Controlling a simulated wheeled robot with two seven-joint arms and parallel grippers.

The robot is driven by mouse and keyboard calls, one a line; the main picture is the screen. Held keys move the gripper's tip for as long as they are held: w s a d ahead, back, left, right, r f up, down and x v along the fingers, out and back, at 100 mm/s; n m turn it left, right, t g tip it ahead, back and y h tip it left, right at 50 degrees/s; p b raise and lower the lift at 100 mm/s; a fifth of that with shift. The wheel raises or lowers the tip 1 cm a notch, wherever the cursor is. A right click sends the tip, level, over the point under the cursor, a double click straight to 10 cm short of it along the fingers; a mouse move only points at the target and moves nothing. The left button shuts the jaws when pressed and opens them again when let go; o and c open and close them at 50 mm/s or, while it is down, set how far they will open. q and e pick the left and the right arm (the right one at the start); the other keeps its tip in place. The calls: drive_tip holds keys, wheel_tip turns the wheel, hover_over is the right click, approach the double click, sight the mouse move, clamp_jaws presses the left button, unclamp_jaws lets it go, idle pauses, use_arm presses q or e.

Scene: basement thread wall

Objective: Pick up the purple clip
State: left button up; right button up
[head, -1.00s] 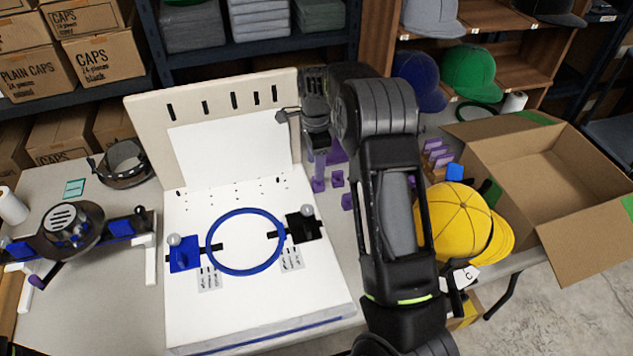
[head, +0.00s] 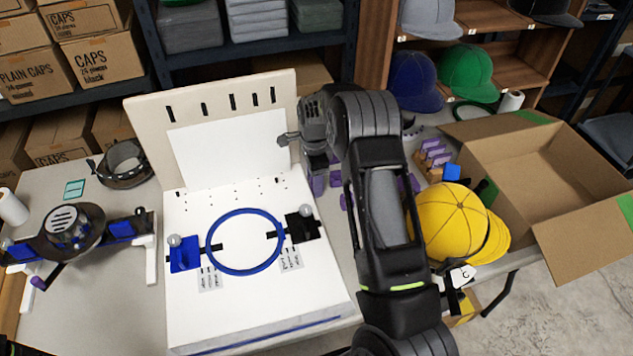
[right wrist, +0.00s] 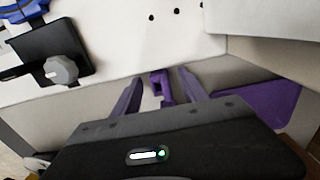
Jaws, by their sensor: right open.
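A small purple clip (right wrist: 158,84) shows in the right wrist view, between the two purple fingers of my right gripper (right wrist: 160,76). The fingers stand apart, with a visible gap on both sides of the clip. In the head view my right gripper (head: 318,182) is low over the table, just right of the white board. Small purple pieces (head: 344,201) lie beside it, partly hidden by my arm. I cannot tell there which one is between the fingers.
The white board with a blue hoop (head: 212,238) and upright back panel (head: 146,128) stands close left of my right gripper. A yellow cap (head: 452,225) and open carton (head: 548,175) are to the right. A purple surface (right wrist: 255,105) lies right of the fingers in the wrist view.

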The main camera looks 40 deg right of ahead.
drive_tip(key=shift+f, duration=0.2)
drive_tip(key=shift+c, duration=0.3)
clamp_jaws()
idle(0.5)
